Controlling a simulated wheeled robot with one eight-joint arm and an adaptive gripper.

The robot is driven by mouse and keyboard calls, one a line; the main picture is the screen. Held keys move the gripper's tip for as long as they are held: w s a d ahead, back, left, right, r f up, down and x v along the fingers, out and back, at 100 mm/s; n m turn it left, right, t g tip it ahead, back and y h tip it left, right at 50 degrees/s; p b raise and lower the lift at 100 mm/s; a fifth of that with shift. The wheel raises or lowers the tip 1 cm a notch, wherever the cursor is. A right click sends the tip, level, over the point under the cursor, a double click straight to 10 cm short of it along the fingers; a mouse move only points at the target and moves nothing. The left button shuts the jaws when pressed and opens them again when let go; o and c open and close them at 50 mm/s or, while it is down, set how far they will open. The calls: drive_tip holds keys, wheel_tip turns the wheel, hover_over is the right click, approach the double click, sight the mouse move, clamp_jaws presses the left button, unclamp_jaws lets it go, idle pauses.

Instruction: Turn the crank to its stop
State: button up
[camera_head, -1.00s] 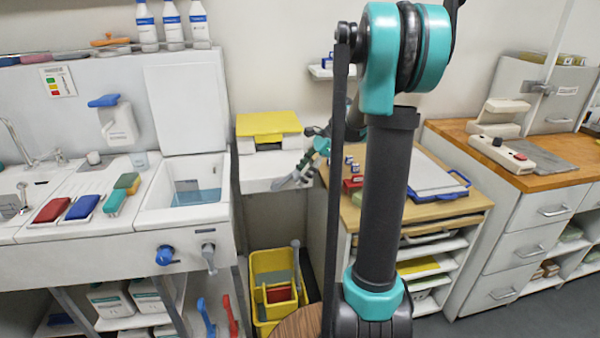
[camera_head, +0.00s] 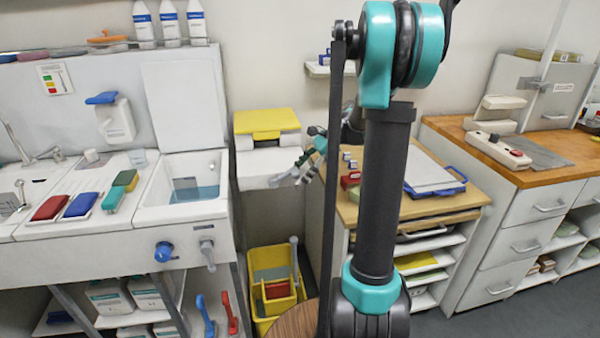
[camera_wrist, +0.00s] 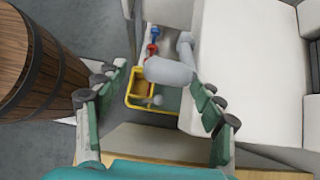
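In the wrist view, a grey crank handle (camera_wrist: 168,71) lies crosswise in the picture between my fingers. How far the handle lies beyond the fingertips is hard to tell.
A yellow bucket (camera_head: 252,316) stands on the floor below. A wooden barrel (camera_wrist: 45,65) is left in the wrist view, and a white surface (camera_wrist: 245,65) fills the right. A wooden-topped cabinet (camera_head: 345,218) stands right of my gripper. Red (camera_head: 229,312) and blue (camera_head: 204,315) handles hang below the sink.

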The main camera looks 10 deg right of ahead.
drive_tip(key=shift+w+d+f, duration=0.2)
drive_tip(key=shift+d+f, duration=0.1)
drive_tip(key=shift+d, duration=0.1)
drive_tip(key=shift+w+d+r, duration=0.15)
drive_tip(key=shift+d+r, duration=0.15)
drive_tip(key=shift+r, duration=0.05)
drive_tip(key=v, duration=0.7)
drive_tip(key=shift+s+a+r, duration=0.25)
drive_tip(key=shift+r, duration=0.1)
drive_tip(key=shift+a, duration=0.1)
